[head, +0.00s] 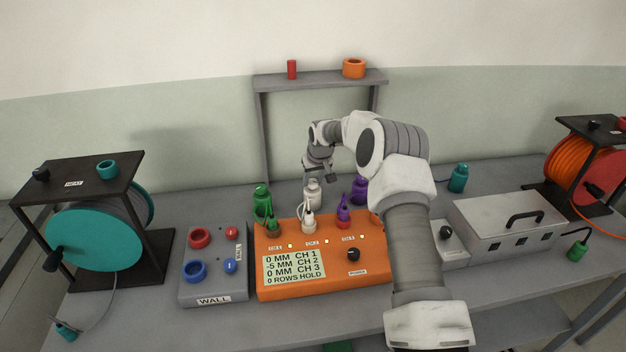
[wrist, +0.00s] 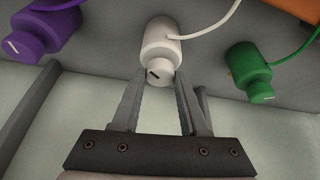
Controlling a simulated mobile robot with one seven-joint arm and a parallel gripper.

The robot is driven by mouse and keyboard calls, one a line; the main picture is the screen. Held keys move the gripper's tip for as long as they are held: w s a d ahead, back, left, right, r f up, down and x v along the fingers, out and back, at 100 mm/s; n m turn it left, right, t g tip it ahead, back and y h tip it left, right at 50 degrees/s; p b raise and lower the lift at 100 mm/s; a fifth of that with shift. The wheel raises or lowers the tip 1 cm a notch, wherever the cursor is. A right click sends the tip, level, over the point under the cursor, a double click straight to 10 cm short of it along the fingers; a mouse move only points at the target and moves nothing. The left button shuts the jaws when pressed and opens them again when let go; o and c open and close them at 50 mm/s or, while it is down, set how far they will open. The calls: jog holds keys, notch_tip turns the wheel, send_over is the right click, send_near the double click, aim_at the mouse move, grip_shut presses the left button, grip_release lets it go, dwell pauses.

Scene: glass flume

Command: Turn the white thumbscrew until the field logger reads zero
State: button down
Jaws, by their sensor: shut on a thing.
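The white thumbscrew (wrist: 160,74) is a small ribless-looking knob with a dark mark, on the end of a white sensor body (wrist: 162,42) with a white cable. My gripper (wrist: 161,82) has a finger on each side of the thumbscrew and is shut on it. In the head view the white sensor (head: 313,193) stands behind the orange field logger (head: 262,265), with my gripper (head: 326,184) at its top. The logger's screen (head: 294,268) reads 0 MM CH 1, -5 MM CH 2, 0 MM CH 3, 0 ROWS HOLD. A white plug (head: 309,222) sits near CH 2.
A grey rack (head: 318,80) rises behind. A WALL box (head: 213,280), cable reels (head: 92,235) and a metal case (head: 505,225) stand around the logger.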

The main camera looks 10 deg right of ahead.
jog(key=shift+f+n+b, duration=0.1)
jog(key=shift+n+b, duration=0.2)
jog(key=shift+y, duration=0.3)
jog(key=shift+n+b, duration=0.4)
jog(key=shift+n, duration=0.3)
jog(key=shift+c, duration=2.1)
grip_release()
